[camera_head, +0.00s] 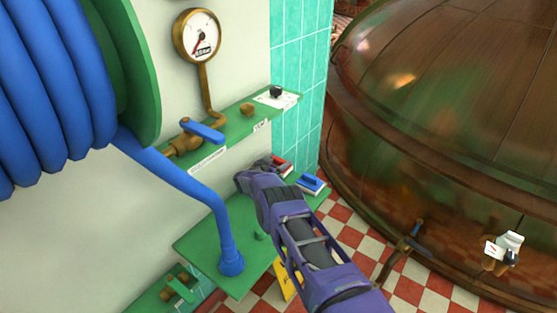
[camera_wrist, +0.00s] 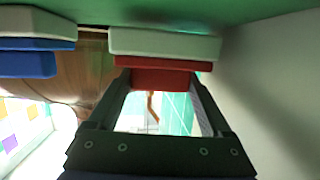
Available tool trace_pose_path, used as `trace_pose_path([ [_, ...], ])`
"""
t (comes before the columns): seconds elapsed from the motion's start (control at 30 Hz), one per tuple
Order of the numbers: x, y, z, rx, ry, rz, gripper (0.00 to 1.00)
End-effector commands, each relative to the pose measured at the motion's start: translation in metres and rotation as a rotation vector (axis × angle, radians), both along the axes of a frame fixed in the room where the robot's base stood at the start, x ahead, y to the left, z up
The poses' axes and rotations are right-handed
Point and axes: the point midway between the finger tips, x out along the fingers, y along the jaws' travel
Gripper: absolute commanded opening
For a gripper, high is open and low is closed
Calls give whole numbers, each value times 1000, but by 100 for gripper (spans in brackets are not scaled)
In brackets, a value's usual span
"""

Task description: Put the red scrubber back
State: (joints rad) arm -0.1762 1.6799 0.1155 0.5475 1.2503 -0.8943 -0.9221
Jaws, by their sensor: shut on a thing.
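The red scrubber (camera_head: 282,166) is at the back of the green shelf (camera_head: 190,248), by the wall corner, partly hidden by my gripper. In the wrist view the red scrubber (camera_wrist: 165,45) has a white pad against or very close to the green surface; I cannot tell whether it touches. My gripper (camera_wrist: 162,80) is shut on its red handle. In the head view my gripper (camera_head: 262,172) reaches in low over the shelf, its fingertips mostly hidden. A blue scrubber (camera_head: 310,184) lies to the right of the red one, also at the left in the wrist view (camera_wrist: 28,62), with a gap between them.
A blue hose (camera_head: 190,185) comes down to the shelf left of my arm. An upper green ledge (camera_head: 232,125) carries a brass valve with a blue lever (camera_head: 203,131). The large copper kettle (camera_head: 450,130) fills the right. A yellow sign (camera_head: 287,280) is below the shelf.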

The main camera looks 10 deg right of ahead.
Motion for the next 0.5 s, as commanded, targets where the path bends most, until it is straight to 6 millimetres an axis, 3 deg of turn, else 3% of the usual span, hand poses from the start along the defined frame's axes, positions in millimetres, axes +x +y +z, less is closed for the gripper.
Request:
trace_pose_path([
  [0.5,-2,1,-4,-9,14,-7,25],
])
